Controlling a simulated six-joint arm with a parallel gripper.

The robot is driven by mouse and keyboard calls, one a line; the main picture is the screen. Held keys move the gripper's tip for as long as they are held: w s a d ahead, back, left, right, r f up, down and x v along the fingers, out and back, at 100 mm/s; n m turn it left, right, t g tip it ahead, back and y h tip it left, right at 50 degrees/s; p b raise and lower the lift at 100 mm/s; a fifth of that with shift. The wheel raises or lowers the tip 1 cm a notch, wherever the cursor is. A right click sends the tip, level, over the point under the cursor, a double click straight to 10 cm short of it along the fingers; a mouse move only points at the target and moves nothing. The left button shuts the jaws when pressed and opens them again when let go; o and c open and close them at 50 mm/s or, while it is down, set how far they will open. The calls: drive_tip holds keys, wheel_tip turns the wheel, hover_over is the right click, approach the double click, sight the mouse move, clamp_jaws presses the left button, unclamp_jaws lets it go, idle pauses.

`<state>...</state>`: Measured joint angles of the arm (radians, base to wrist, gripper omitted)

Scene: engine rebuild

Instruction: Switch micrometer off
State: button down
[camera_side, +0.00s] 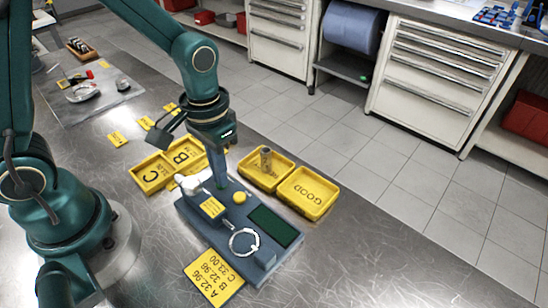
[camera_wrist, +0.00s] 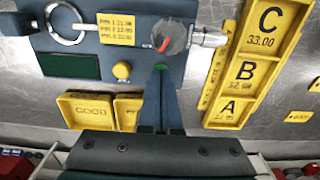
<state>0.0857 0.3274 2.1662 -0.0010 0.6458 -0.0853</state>
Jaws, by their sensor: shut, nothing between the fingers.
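The micrometer (camera_side: 215,230) is a blue-grey block on the steel bench with a metal ring-shaped frame (camera_side: 244,241). Its dark green display (camera_side: 275,226) shows no readable figures. A round yellow button (camera_side: 240,197) and a yellow label (camera_side: 212,207) sit on its top; the button also shows in the wrist view (camera_wrist: 122,71). The wrist view also shows a grey dial with a red mark (camera_wrist: 170,37). My gripper (camera_wrist: 161,70) is shut and empty, pointing down at the micrometer. A small green spot shows at its fingertips. I cannot tell whether they touch the block.
Yellow trays marked C, B and A (camera_wrist: 228,108) stand on one side. A yellow sheet of sizes (camera_side: 213,277) lies in front. The bench's right foreground is clear.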

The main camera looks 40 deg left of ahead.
drive_tip(key=shift+s+f, duration=0.1)
drive_tip(key=shift+f, duration=0.25)
drive_tip(key=shift+r, duration=3.1)
drive_tip(key=shift+r, duration=0.1)
drive_tip(key=s+a+r+t, duration=0.2)
drive_tip(key=s+r+t, duration=0.3)
drive_tip(key=s+r, duration=0.1)
drive_tip(key=shift+s+r+t, duration=0.3)
drive_tip(key=shift+s+r, duration=0.05)
drive_tip(key=shift+r, duration=0.3)
